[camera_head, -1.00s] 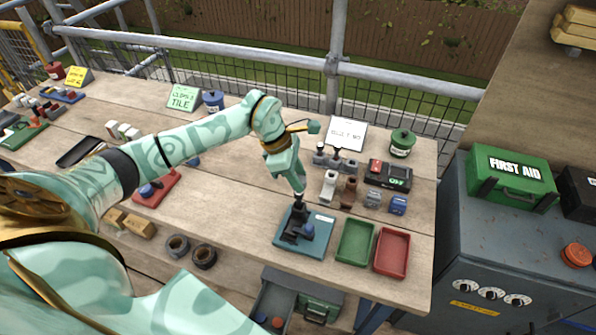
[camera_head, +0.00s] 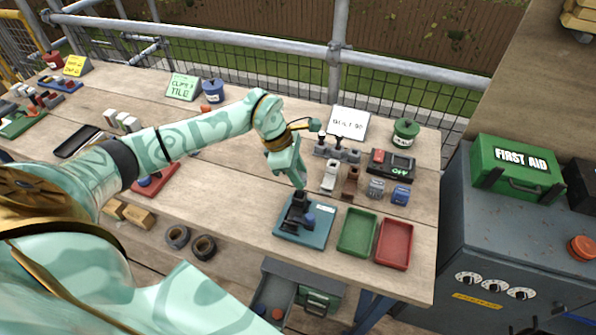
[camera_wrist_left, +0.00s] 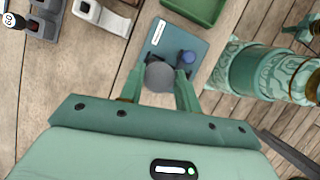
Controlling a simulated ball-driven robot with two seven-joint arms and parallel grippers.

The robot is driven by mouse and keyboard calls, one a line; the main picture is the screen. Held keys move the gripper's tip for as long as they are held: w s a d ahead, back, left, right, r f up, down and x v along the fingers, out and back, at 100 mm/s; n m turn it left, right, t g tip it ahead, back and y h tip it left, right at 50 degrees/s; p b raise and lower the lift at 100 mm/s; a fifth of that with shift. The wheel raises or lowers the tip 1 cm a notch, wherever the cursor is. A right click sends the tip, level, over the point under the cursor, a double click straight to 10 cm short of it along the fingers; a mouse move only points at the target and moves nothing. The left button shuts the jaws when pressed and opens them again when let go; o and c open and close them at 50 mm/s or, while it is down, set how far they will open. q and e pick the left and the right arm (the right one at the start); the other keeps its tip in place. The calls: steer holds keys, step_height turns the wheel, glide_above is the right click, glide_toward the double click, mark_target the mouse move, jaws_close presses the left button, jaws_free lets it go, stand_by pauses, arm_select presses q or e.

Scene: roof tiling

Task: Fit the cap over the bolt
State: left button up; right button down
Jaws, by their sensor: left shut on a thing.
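My left gripper (camera_head: 300,186) points down over a teal plate (camera_head: 320,236) near the bench's front edge. In the left wrist view, its two fingers (camera_wrist_left: 160,88) are shut on a round grey piece (camera_wrist_left: 159,75), seen end-on, which looks like the cap. A black fixture (camera_head: 296,215) stands on the plate right under the fingertips, with a blue round knob (camera_head: 310,219) beside it. The bolt is not clearly visible; the held piece and fingers hide what lies under them. I cannot tell whether the held piece touches the fixture. My right gripper is out of view.
A green tray (camera_head: 357,233) and a red tray (camera_head: 394,244) lie right of the plate. Behind are a white-grey holder (camera_head: 330,176), a brown one (camera_head: 350,183) and blue-grey blocks (camera_head: 400,195). An open drawer (camera_head: 275,290) shows below.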

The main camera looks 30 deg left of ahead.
arm_select(q)
steer(key=shift+f+b, duration=0.3)
steer(key=shift+f, duration=0.2)
stand_by(0.9)
steer(key=o, duration=1)
steer(key=shift+r+p, duration=2.55)
steer(key=shift+r, duration=0.95)
